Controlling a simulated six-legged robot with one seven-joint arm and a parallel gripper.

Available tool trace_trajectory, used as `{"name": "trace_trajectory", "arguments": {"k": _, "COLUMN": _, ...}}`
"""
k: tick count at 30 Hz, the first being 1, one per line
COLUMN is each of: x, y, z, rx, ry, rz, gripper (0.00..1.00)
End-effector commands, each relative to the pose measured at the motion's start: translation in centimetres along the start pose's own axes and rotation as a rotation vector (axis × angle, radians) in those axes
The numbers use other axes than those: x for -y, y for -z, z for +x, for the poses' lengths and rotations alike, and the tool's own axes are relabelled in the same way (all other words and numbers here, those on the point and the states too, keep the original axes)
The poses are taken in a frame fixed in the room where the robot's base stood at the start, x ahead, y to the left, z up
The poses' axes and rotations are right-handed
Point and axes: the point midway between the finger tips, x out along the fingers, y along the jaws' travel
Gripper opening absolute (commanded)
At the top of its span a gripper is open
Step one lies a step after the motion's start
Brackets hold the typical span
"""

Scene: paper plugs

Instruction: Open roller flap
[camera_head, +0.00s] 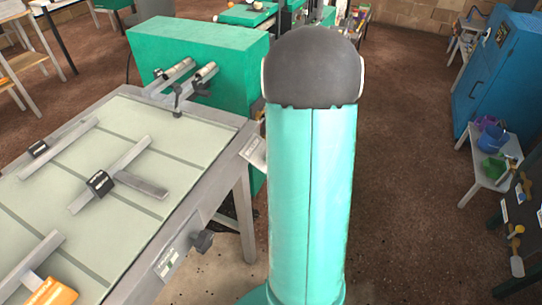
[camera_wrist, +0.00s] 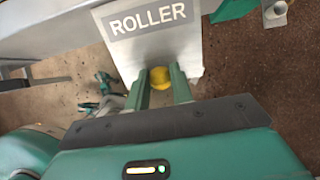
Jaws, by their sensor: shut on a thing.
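The roller flap (camera_wrist: 185,50) is a light grey metal panel with a dark "ROLLER" label near its upper edge in the wrist view. A yellow knob (camera_wrist: 160,76) sits on its lower part. My gripper (camera_wrist: 159,80) has its two green fingers on either side of the knob, shut on it. How far the flap is open cannot be told. In the head view a small grey panel (camera_head: 254,152) at the machine's side seems to be the flap, partly behind my arm. My gripper is hidden there.
A machine table (camera_head: 110,190) with a pale ruled top and grey bars stands at the left, joined to a green housing (camera_head: 215,60). A blue cabinet (camera_head: 505,70) and a small white table with tubs (camera_head: 490,170) stand at the right. Brown floor between is clear.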

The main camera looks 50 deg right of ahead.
Motion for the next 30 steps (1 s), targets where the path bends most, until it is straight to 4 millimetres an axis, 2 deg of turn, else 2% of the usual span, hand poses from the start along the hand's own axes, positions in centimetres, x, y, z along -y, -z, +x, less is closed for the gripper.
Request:
{"name": "trace_trajectory", "arguments": {"k": 9, "x": 0.1, "y": -1.2, "z": -1.5, "rx": 0.011, "ry": 0.004, "rz": -0.001, "gripper": 0.0}}
{"name": "trace_trajectory", "arguments": {"k": 26, "x": 0.1, "y": -1.7, "z": -1.7, "rx": 0.015, "ry": 0.003, "rz": -0.004, "gripper": 0.0}}
{"name": "trace_trajectory", "arguments": {"k": 27, "x": 0.1, "y": -1.7, "z": -1.7, "rx": 0.015, "ry": 0.003, "rz": -0.004, "gripper": 0.25}}
{"name": "trace_trajectory", "arguments": {"k": 30, "x": 0.1, "y": -1.6, "z": -1.6, "rx": 0.013, "ry": 0.002, "rz": -0.004, "gripper": 0.45}}
